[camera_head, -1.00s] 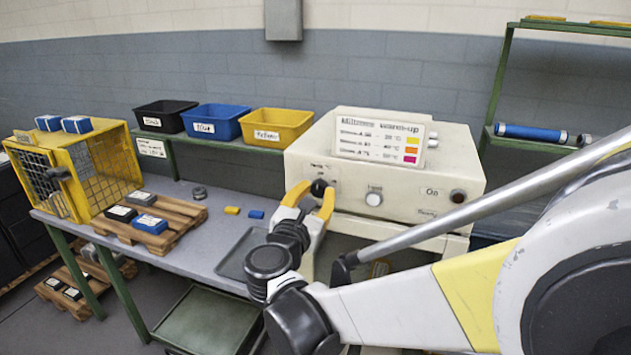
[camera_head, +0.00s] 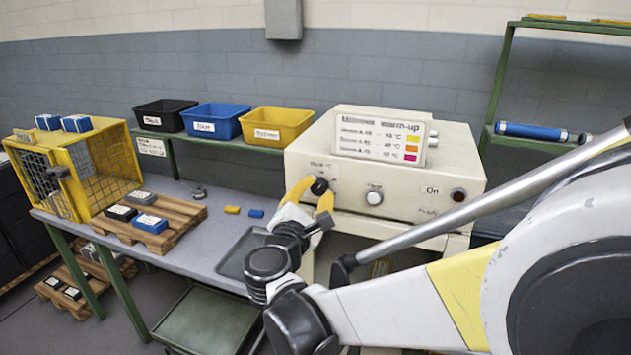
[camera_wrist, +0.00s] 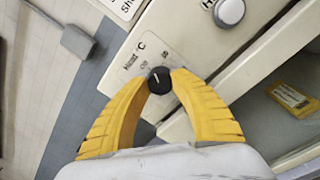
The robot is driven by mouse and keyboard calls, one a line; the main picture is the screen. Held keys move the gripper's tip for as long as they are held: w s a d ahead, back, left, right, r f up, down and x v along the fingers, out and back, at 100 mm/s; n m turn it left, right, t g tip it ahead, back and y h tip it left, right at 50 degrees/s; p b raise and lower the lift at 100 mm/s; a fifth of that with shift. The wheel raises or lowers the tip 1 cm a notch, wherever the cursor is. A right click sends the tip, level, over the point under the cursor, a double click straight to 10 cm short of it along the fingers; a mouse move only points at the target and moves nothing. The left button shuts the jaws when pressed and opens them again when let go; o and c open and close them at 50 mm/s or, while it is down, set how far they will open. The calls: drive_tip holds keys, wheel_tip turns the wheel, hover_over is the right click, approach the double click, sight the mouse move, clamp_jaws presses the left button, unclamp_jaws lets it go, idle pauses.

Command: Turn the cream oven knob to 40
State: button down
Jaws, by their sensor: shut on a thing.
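The cream oven (camera_head: 410,180) stands at the back right of the bench. Its black heat knob (camera_head: 319,187) is at the left of the front panel. In the wrist view the knob (camera_wrist: 159,80) shows a white pointer line, with small printed marks around it that are too blurred to read surely. My gripper (camera_head: 312,190) has its two yellow fingers closed on the knob's sides. In the wrist view my gripper (camera_wrist: 160,82) pinches the knob from both sides. The exact pointer reading cannot be told.
A white round button (camera_head: 374,195) and a dark red button (camera_head: 458,195) sit on the panel to the right. A warm-up chart (camera_head: 380,137) stands on the oven. A grey tray (camera_head: 240,255) lies on the bench; yellow and blue blocks lie left.

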drive_tip(key=m, duration=0.4)
drive_tip(key=shift+m, duration=0.4)
drive_tip(key=m, duration=0.4)
drive_tip(key=shift+m+h, duration=0.3)
drive_tip(key=shift+m, duration=0.1)
drive_tip(key=m, duration=0.4)
drive_tip(key=shift+f+m, duration=0.1)
drive_tip(key=shift+m, duration=0.3)
drive_tip(key=shift+m+h, duration=0.5)
drive_tip(key=shift+m, duration=1.8)
drive_tip(key=c, duration=1)
unclamp_jaws()
